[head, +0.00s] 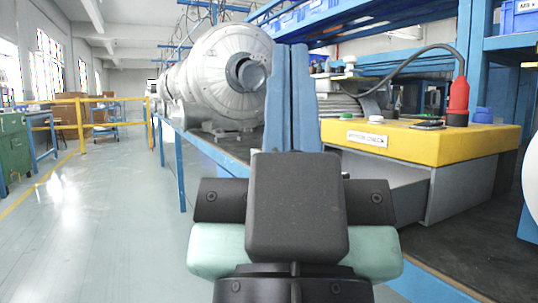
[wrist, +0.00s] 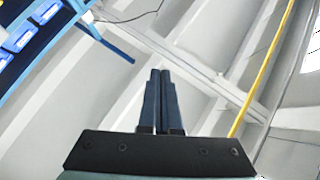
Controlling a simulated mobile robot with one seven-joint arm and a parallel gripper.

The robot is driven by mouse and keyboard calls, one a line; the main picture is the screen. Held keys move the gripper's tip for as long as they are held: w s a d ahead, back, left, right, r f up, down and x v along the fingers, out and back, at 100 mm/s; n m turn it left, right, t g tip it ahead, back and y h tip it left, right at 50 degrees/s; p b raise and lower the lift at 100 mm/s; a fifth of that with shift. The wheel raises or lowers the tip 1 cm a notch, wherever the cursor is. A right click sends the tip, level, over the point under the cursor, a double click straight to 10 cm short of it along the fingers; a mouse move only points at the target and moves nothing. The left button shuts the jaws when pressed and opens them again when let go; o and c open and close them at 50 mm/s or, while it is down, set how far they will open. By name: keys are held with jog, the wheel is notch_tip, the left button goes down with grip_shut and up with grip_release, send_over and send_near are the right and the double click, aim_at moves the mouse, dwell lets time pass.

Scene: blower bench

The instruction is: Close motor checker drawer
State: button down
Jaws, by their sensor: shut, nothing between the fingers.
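The motor checker (head: 455,146) is a box with a yellow top and grey sides on the bench at the right in the head view. Its grey drawer (head: 405,202) sticks out toward the left below the yellow top, so it stands open. My gripper hides part of its left end. My gripper (head: 291,50) points upward in front of the checker's left end, with its blue fingers together and nothing between them. In the wrist view the gripper (wrist: 161,73) also shows shut and empty, against the ceiling. I cannot tell whether it touches the drawer.
A large white motor (head: 225,75) lies on the blue-framed bench behind my gripper. A red part (head: 459,95) and a black cable (head: 425,48) are on the checker. Blue shelving (head: 470,47) stands behind. The floor (head: 95,220) at left is clear.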

jog(key=w+r+g+h+p, duration=0.15)
jog(key=w+r+p, duration=0.25)
jog(key=r+p, duration=1.3)
jog(key=w+a+f+n+g+h+p, duration=0.1)
jog(key=w+a+f+n+g+p, duration=0.25)
jog(key=f, duration=0.55)
jog(key=w+a+f+n+g+h+p, duration=0.1)
jog(key=w+a+f+n+g+p, duration=0.2)
jog(key=f, duration=0.7)
jog(key=s+a+f+n+h+p, duration=0.1)
jog(key=s+a+f+n+p, duration=0.15)
jog(key=s+f+n, duration=0.4)
jog(key=s+a+f+n+p, duration=0.1)
jog(key=a+f+n, duration=0.25)
jog(key=f, duration=0.55)
jog(key=w+d+r, duration=0.2)
jog(key=w+d, duration=0.4)
jog(key=w, duration=0.5)
jog(key=shift+w+d+r, duration=0.15)
jog(key=shift+d+r, duration=0.1)
jog(key=shift+d, duration=0.1)
